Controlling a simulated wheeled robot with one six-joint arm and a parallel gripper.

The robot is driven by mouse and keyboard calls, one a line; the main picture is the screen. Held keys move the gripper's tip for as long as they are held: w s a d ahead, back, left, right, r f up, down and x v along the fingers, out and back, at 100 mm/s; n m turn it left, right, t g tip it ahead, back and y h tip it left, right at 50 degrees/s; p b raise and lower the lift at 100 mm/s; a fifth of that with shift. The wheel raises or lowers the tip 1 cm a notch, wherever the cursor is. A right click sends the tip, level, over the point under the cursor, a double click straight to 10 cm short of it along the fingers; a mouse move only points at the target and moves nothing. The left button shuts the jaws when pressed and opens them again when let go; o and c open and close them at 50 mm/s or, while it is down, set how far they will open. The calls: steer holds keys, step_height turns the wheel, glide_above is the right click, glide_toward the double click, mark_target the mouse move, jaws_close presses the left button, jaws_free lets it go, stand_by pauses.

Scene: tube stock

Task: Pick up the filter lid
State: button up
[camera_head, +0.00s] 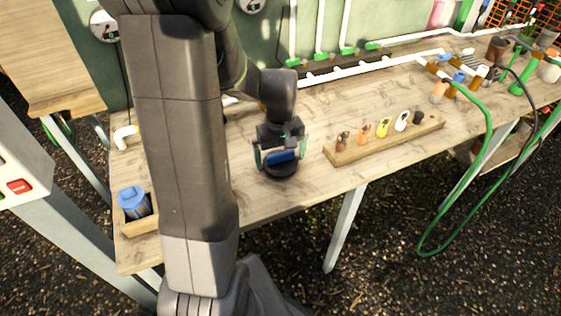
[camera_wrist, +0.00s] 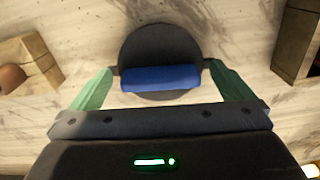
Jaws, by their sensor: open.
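The filter lid is a dark round disc (camera_head: 280,171) with a blue raised bar across it, lying on the wooden table. In the wrist view the lid (camera_wrist: 160,45) is at the top centre, its blue bar (camera_wrist: 160,78) lying crosswise. My gripper (camera_head: 280,158) is directly over the lid. In the wrist view my gripper's green fingers (camera_wrist: 152,82) are open, one at each end of the blue bar. Whether the fingers touch the bar ends I cannot tell.
A wooden rack (camera_head: 388,140) with several coloured fittings stands to the right. A wooden box (camera_head: 143,225) holding a blue-topped canister (camera_head: 134,202) is at the left front corner. White pipes (camera_head: 372,67) run along the back. A green hose (camera_head: 478,160) hangs over the right front edge.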

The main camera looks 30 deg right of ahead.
mark_target(280, 153)
steer(key=c, duration=0.8)
steer(key=shift+r, duration=0.1)
steer(key=shift+c, duration=0.2)
step_height(280, 153, up, 10)
steer(key=shift+f, duration=0.1)
